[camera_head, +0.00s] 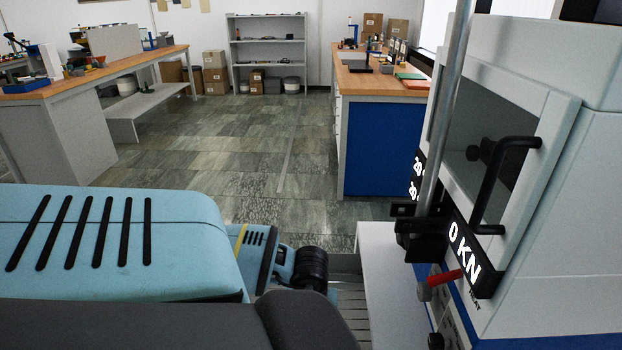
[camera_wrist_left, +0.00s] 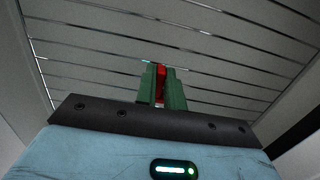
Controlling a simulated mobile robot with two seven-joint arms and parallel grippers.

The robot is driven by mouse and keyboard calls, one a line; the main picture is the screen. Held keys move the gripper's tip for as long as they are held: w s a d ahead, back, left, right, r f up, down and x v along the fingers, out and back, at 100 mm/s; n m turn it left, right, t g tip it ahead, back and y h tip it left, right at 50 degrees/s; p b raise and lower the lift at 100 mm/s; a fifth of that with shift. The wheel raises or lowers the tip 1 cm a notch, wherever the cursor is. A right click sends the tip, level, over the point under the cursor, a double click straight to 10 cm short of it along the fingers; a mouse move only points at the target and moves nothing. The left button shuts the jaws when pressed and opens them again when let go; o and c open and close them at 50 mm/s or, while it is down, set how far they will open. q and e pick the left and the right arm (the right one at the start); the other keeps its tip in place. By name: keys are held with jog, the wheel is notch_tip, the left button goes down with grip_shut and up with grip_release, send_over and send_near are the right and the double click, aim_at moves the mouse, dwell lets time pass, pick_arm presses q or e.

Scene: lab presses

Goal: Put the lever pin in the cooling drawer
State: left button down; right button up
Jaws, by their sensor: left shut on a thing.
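In the left wrist view my left gripper (camera_wrist_left: 162,72) has its green fingers shut on a narrow red piece (camera_wrist_left: 161,84), which I take to be the lever pin. Most of the piece is hidden between the fingers. Beyond the fingertips is a grey slatted surface (camera_wrist_left: 225,62) between plain side walls, which may be the cooling drawer; I cannot tell how far off it is. In the head view the slats (camera_head: 352,308) show partly behind my blue arm, and my left gripper is hidden. My right gripper is in neither view.
A press (camera_head: 555,210) with a black door handle (camera_head: 488,190), a metal rod (camera_head: 447,110) and a red-handled lever (camera_head: 447,277) stands close on the right. A white ledge (camera_head: 390,290) lies beside it. A blue-fronted bench (camera_head: 385,150) stands behind; the tiled floor (camera_head: 240,150) is clear.

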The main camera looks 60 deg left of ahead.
pick_arm(q)
jog(key=shift+w+a+f, duration=0.1)
jog(key=shift+w+f, duration=0.05)
jog(key=shift+f, duration=1.6)
jog(key=shift+f, duration=0.15)
jog(key=c, duration=1.5)
grip_release()
jog(key=r, duration=0.3)
jog(key=r+p, duration=0.1)
jog(key=r, duration=0.7)
jog(key=shift+s+d+p, duration=0.2)
jog(key=shift+d+p, duration=0.1)
jog(key=shift+p, duration=0.05)
jog(key=shift+d+r, duration=0.1)
jog(key=shift+r, duration=0.55)
